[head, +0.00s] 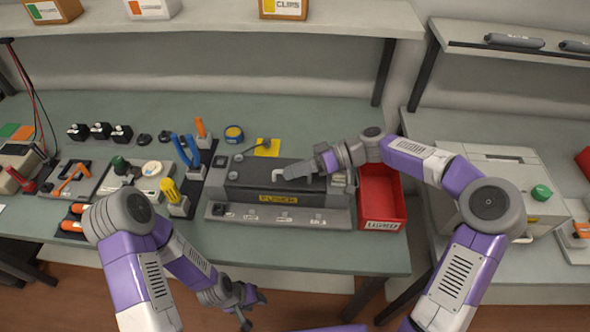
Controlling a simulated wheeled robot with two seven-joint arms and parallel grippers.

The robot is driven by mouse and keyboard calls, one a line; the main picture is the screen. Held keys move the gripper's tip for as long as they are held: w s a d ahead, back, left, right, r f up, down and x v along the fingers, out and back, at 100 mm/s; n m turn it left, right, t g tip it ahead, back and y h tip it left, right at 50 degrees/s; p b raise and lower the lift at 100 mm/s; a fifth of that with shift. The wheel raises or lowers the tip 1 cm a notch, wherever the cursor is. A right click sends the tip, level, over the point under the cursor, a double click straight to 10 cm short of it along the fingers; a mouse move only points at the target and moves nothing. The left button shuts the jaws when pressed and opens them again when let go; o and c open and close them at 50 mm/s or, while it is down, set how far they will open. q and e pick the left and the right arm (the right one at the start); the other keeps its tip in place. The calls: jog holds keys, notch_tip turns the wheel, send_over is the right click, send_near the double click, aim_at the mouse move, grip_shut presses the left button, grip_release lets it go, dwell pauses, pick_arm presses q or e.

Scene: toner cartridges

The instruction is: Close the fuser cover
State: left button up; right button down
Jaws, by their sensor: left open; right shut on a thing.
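The fuser unit (340,218) is a long grey block with a yellow label, standing on the bench in the middle of the head view. Its dark fuser cover (245,170) lies along the top; its exact angle is hard to tell from here. My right gripper (290,172) reaches in from the right over the cover and is shut at a small pale handle (277,174) on it. The arm hides part of the cover's right end. My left gripper (254,308) is open and empty, low in front of the bench's front edge, away from the fuser.
A red bin (394,222) stands close to the fuser's right side. Screwdrivers and blue-handled pliers (186,150) stand at its left. A yellow note (267,147) lies behind it. A printer (500,165) sits on the right-hand bench. The bench front (300,252) is clear.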

jog(key=c, duration=1.4)
grip_release()
jog(key=shift+c, duration=0.2)
jog(key=p+v, duration=0.1)
jog(key=v, duration=0.6)
jog(key=shift+w+d+r+p, duration=0.1)
jog(key=shift+d+p, duration=0.2)
